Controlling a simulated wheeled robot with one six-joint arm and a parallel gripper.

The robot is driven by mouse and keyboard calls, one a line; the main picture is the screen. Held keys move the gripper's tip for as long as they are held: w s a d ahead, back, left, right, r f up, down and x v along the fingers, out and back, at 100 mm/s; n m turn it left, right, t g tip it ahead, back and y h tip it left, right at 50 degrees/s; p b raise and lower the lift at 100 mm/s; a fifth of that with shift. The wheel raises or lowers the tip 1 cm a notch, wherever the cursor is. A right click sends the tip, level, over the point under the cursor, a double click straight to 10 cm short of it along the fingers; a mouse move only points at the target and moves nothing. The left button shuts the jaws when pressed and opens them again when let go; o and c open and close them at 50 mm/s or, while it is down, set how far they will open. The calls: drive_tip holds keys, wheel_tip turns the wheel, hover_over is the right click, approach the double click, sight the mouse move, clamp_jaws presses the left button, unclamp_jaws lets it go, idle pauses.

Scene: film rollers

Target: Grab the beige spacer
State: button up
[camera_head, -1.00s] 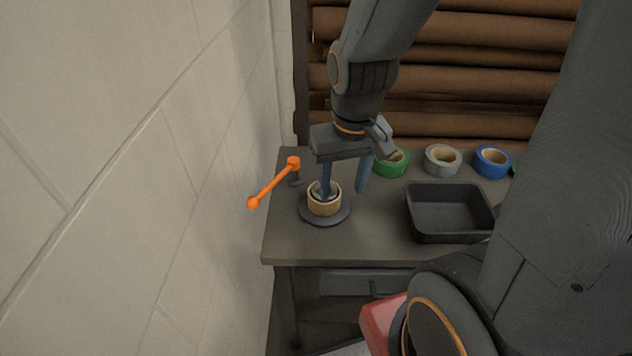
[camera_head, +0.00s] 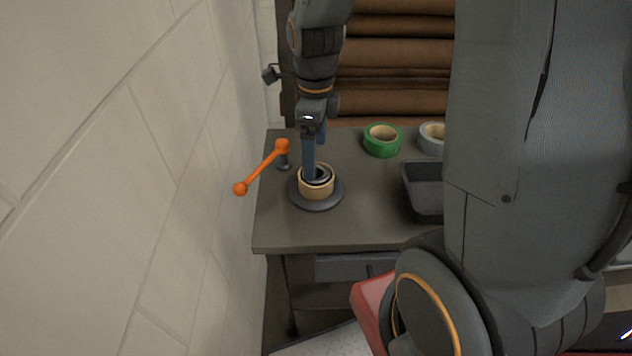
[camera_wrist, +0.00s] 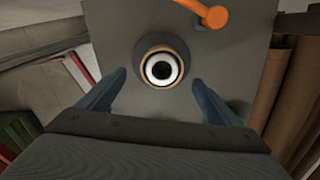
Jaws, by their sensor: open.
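The beige spacer (camera_head: 314,190) is a ring standing on a dark round base (camera_head: 333,200) at the left of the table. It surrounds a dark and pale metallic core. In the wrist view its thin beige rim (camera_wrist: 142,56) shows around a white ring with a dark centre. My gripper (camera_head: 313,160) is open above the spacer, its blue fingers pointing down. In the head view the near finger overlaps the spacer's back rim; I cannot tell whether they touch. In the wrist view the spacer lies centred between and just beyond the fingertips (camera_wrist: 160,78).
An orange crank handle (camera_head: 261,167) stands close left of the spacer, also seen in the wrist view (camera_wrist: 214,17). A green tape roll (camera_head: 382,141), a grey tape roll (camera_head: 431,137) and a black tray (camera_head: 421,195) lie to the right. A wall (camera_head: 120,200) borders the left.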

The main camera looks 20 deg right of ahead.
drive_tip(key=shift+m, duration=0.8)
drive_tip(key=shift+w+f+p, duration=0.2)
drive_tip(key=shift+f+p, duration=0.25)
drive_tip(key=shift+f, duration=1.65)
drive_tip(key=shift+w+f+p, duration=0.15)
drive_tip(key=shift+f+p, duration=0.25)
drive_tip(key=shift+f, duration=1.65)
drive_tip(key=c, duration=1.2)
drive_tip(key=shift+o, duration=0.2)
drive_tip(key=shift+r, duration=0.2)
